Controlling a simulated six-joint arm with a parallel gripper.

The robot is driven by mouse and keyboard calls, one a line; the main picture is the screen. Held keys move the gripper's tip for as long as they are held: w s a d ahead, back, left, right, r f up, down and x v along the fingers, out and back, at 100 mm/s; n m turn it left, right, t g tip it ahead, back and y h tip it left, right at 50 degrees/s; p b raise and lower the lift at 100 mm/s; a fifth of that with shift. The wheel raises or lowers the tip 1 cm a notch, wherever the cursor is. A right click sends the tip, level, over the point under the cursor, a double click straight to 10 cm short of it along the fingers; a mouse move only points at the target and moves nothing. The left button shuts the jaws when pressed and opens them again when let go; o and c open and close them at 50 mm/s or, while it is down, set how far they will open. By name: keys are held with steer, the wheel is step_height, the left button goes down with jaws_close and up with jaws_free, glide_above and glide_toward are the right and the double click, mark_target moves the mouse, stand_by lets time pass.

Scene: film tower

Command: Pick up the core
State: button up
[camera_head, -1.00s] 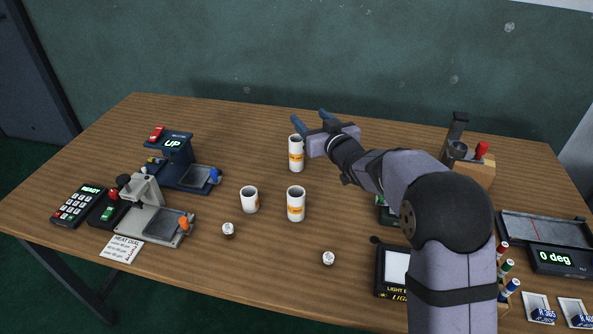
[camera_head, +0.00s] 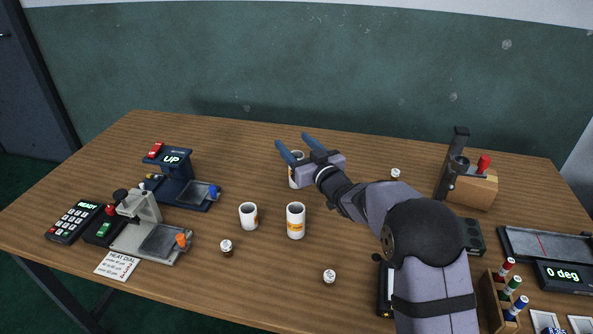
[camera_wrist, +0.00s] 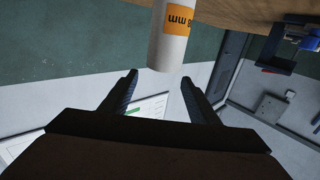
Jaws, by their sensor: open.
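Several white cylinders stand on the wooden table. The rear one (camera_head: 293,181), whose front is partly hidden by my gripper, carries an orange label in the wrist view (camera_wrist: 171,45). Another labelled cylinder (camera_head: 296,222) and a shorter white cylinder (camera_head: 248,217) stand upright nearer. I cannot tell for sure which is the core. My gripper (camera_head: 292,141) is open and empty, with its blue fingers at the rear cylinder's upper part. In the wrist view my two fingertips (camera_wrist: 158,75) are spread, with that cylinder just beyond them, around the middle of the gap.
A blue press (camera_head: 175,180) and a grey press (camera_head: 145,228) stand at the left, beside a keypad (camera_head: 75,221). Small capped jars (camera_head: 226,247) and (camera_head: 329,276) stand in front. A wooden block (camera_head: 474,188) with a dark post stands at the right.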

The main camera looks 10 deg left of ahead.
mark_target(293, 152)
step_height(293, 152, down, 3)
steer(key=shift+f, duration=0.15)
steer(key=shift+x, duration=0.85)
steer(key=shift+w+a, duration=0.4)
steer(key=shift+w, duration=0.1)
jaws_close()
step_height(293, 152, up, 10)
steer(key=p, duration=0.1)
